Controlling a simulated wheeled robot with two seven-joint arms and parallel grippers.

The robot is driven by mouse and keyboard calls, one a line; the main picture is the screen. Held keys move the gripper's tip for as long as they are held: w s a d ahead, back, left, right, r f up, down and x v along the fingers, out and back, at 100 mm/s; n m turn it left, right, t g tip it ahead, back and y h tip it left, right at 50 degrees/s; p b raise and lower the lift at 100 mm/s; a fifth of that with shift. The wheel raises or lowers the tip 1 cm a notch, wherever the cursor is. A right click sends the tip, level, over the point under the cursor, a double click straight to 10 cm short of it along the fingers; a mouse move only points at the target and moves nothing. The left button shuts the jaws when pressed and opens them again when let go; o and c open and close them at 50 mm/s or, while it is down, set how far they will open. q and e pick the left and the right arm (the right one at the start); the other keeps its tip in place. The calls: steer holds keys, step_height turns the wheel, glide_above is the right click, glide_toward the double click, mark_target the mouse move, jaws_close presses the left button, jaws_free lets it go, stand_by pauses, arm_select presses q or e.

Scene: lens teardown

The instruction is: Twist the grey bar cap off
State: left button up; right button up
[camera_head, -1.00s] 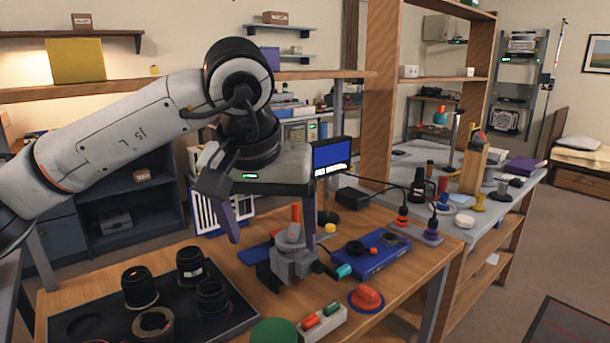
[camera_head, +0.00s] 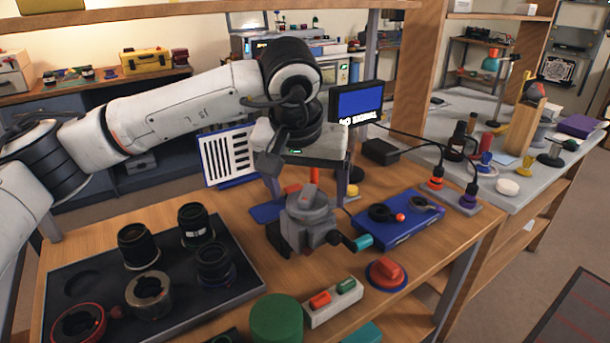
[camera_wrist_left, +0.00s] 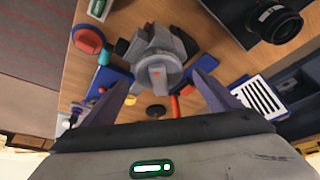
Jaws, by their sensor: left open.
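The grey bar cap (camera_head: 311,203) is a round grey piece with a raised bar across its top. It sits on a grey vise (camera_head: 310,235) with a teal-ended handle, on the wooden bench. In the left wrist view the cap (camera_wrist_left: 154,75) shows from above, near the middle. My left gripper (camera_head: 311,195) is open, pointing down above the cap. In the left wrist view the fingers of my left gripper (camera_wrist_left: 163,78) stand apart on either side of the cap's line, with no visible contact. My right gripper is not in view.
A black tray (camera_head: 70,258) with several lenses is on the left. A red bar cap (camera_head: 387,271) on a blue base, a blue box (camera_head: 400,228) and a white block with red and green pieces (camera_head: 332,302) lie close to the vise. A small monitor (camera_head: 358,103) stands behind.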

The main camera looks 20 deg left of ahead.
arm_select(q)
steer(key=shift+w+f, duration=0.2)
steer(key=shift+f, duration=0.2)
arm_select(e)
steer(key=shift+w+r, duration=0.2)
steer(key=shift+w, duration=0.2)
arm_select(q)
steer(key=shift+c, duration=0.5)
steer(key=c, duration=1)
steer(key=shift+n+y, duration=0.5)
steer(key=shift+n, duration=0.8)
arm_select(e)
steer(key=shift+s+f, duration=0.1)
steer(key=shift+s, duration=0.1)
arm_select(q)
steer(key=shift+n+y, duration=0.5)
steer(key=shift+n, duration=0.8)
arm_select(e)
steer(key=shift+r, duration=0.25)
arm_select(q)
steer(key=shift+g+p, duration=0.3)
